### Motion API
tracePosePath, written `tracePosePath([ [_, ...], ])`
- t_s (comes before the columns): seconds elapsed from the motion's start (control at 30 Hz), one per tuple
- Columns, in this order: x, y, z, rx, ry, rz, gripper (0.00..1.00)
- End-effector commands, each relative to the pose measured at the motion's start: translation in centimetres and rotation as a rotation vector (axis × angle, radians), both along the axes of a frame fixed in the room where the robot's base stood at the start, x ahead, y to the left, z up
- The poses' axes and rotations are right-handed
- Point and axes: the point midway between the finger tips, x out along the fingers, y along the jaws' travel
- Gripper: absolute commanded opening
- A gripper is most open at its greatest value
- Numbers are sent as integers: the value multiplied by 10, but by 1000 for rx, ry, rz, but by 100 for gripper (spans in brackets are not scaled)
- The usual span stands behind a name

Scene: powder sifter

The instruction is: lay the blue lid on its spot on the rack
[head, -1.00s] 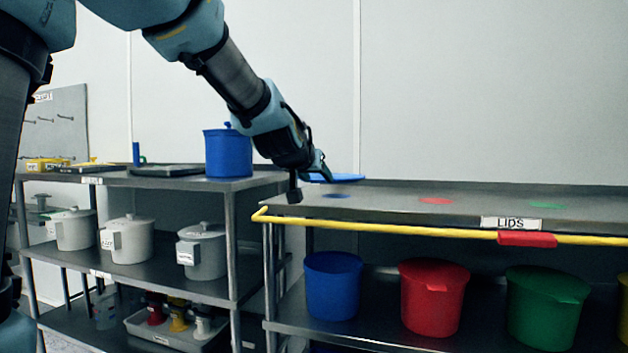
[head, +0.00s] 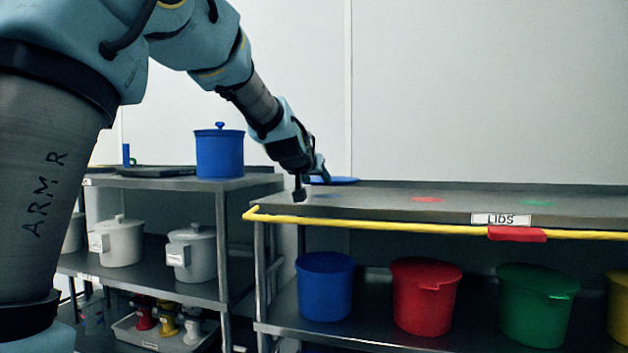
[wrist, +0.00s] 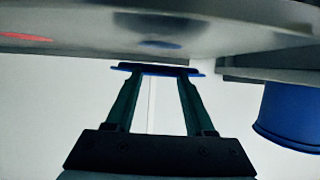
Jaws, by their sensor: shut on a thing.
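The blue lid (head: 340,181) is thin and flat and hangs above the left end of the rack top (head: 470,203). My gripper (head: 318,180) is shut on its near side. In the wrist view the lid (wrist: 198,73) shows edge-on between the fingertips of my gripper (wrist: 160,73). A dark blue spot (wrist: 160,45) shows on the rack surface close to the lid in the wrist view, with a gap between them. In the head view this spot (head: 323,195) is faint, just below the lid and partly behind the gripper.
A red spot (head: 427,199) and a green spot (head: 539,203) lie farther right on the rack top. A yellow rail (head: 400,227) with a "LIDS" label runs along its front. A blue lidded pot (head: 220,153) stands on the left shelf. Blue, red and green buckets sit below the rack top.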

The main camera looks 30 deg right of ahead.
Motion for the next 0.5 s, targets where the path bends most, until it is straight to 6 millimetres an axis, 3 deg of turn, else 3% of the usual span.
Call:
tracePosePath([
  [0.2,0,0,-20,-1,-1,0,0],
  [0.5,0,0,-34,-1,-1,0,0],
])
